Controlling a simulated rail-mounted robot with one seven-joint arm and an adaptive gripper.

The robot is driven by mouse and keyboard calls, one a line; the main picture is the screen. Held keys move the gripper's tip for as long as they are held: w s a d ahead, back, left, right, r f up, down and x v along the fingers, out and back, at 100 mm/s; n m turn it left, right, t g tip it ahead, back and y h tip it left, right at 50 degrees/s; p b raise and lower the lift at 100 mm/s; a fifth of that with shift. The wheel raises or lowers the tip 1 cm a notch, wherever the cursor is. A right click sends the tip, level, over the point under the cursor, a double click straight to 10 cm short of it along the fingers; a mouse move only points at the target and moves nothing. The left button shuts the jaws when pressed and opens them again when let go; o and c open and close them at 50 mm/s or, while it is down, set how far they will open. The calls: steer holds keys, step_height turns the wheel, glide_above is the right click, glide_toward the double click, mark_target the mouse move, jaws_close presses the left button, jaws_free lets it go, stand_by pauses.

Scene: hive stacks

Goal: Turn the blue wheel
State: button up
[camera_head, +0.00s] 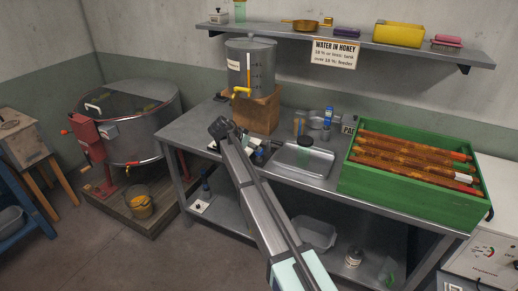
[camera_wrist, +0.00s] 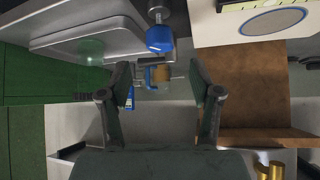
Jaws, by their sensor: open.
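A rounded blue part (camera_wrist: 160,38) on a metal stem shows at the top middle of the wrist view, beyond my fingertips. I cannot tell whether it is the blue wheel. My gripper (camera_wrist: 158,82) is open, its two dark fingers apart with nothing held between them. Small blue and tan items show farther off through the gap. In the head view a small blue thing (camera_head: 260,154) sits on the bench beside my arm, partly hidden. My arm covers much of that part of the bench, and my fingers are not clear there.
A metal tank with a yellow tap (camera_head: 241,92) stands on a wooden block (camera_head: 258,115). A steel tray (camera_head: 303,160) and a green crate of frames (camera_head: 388,198) lie to the right. A blue-ringed grey disc (camera_wrist: 275,22) is at the wrist view's upper right.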

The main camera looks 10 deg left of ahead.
mark_target(259, 154)
steer(key=p+x, duration=0.1)
steer(key=x, duration=0.6)
steer(key=shift+f, duration=0.1)
steer(key=c, duration=1.2)
